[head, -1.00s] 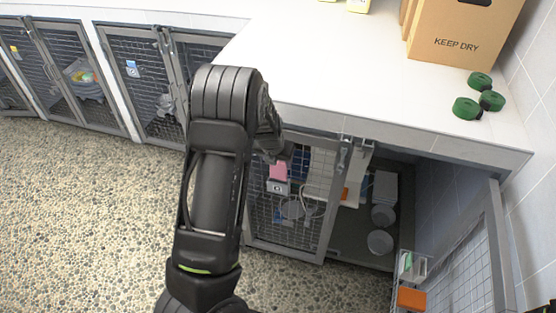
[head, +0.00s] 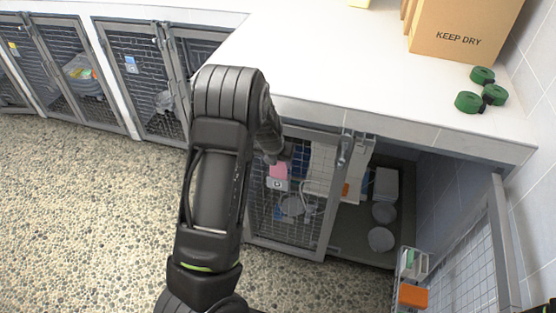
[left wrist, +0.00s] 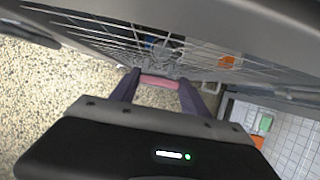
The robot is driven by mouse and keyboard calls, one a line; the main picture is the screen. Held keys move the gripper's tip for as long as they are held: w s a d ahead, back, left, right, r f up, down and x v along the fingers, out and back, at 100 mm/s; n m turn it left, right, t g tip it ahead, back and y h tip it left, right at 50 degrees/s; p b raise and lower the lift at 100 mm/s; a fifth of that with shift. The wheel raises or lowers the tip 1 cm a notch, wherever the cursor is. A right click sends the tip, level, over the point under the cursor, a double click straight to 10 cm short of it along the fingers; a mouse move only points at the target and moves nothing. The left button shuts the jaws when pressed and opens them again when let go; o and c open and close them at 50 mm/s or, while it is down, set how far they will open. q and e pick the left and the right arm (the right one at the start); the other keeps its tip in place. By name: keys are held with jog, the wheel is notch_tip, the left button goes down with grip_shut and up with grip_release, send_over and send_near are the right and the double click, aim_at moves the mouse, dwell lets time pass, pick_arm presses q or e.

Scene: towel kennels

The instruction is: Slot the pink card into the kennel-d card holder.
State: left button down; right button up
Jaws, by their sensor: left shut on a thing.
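The pink card (head: 278,170) is upright at the mesh door of the open-fronted kennel section in the middle of the head view. The small pale card holder (head: 277,184) is on that door, directly below the card. I cannot tell whether the card's lower edge is inside it. My left gripper (left wrist: 160,84) is shut on the pink card (left wrist: 158,82), which spans between its two dark fingers in the left wrist view, close to the mesh. In the head view my arm hides most of this gripper. My right gripper is not in view.
The white counter (head: 330,70) overhangs the kennels. A KEEP DRY box (head: 465,35) and green rolls (head: 482,90) stand on it. Another mesh door (head: 475,255) stands open at the right, with an orange item (head: 412,296) by it. The pebbled floor (head: 90,210) is clear at left.

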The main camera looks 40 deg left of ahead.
pick_arm(q)
jog(key=shift+f+b, duration=0.9)
jog(key=shift+f, duration=0.45)
jog(key=shift+c, duration=2.3)
grip_release()
jog(key=shift+r, duration=0.15)
jog(key=a+p+v, duration=0.1)
jog(key=v, duration=0.6)
jog(key=shift+d+r, duration=0.25)
jog(key=shift+d, duration=0.3)
